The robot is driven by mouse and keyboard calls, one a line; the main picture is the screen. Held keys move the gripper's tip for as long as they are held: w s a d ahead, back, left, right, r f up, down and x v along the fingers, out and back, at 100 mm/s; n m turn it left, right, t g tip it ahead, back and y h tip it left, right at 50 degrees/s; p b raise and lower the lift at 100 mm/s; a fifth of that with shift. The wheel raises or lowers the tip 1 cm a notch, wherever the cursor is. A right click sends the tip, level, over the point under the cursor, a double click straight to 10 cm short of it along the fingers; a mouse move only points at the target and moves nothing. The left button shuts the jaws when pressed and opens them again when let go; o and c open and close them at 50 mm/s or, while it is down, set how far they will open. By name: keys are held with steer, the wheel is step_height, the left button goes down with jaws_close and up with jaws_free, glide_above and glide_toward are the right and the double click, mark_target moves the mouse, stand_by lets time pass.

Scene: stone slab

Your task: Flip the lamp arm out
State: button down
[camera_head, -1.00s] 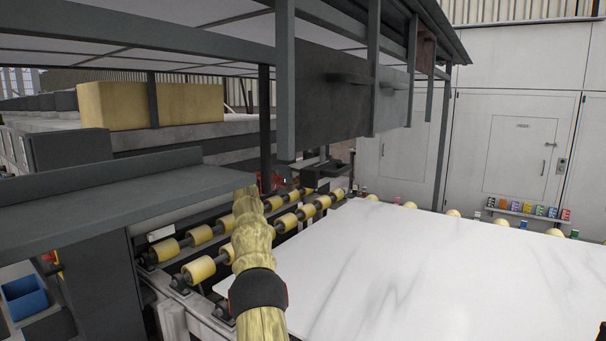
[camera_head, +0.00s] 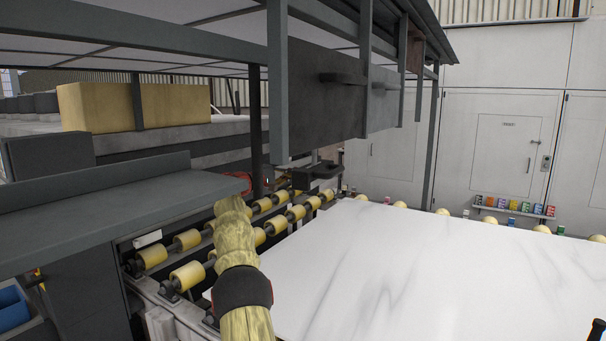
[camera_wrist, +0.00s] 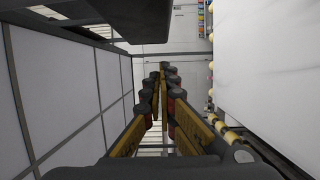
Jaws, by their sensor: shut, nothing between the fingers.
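I cannot single out the lamp arm with certainty. A dark, flat arm-like piece (camera_head: 316,170) juts out beneath the hood beyond the rollers in the head view; it may be the lamp arm. A dark, thick-edged piece (camera_wrist: 140,20) fills the top left of the wrist view, and I cannot tell whether it is the same part. My gripper (camera_wrist: 161,78) is shut and empty in the wrist view, its black and yellow fingers close together. In the head view my yellow-sleeved arm reaches forward over the rollers, and its gripper end is not clearly visible.
A white marble slab (camera_head: 420,265) lies right of the yellow rollers (camera_head: 187,277). The grey hood frame (camera_head: 278,90) and dark panel (camera_head: 325,95) hang above. A grey ledge (camera_head: 90,205) is close on the left. White cabinets (camera_head: 505,160) stand behind.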

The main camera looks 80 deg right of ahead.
steer(key=v, duration=1)
steer(key=shift+s+a+f+p, duration=0.2)
steer(key=shift+a+f+p, duration=0.1)
steer(key=shift+p, duration=0.1)
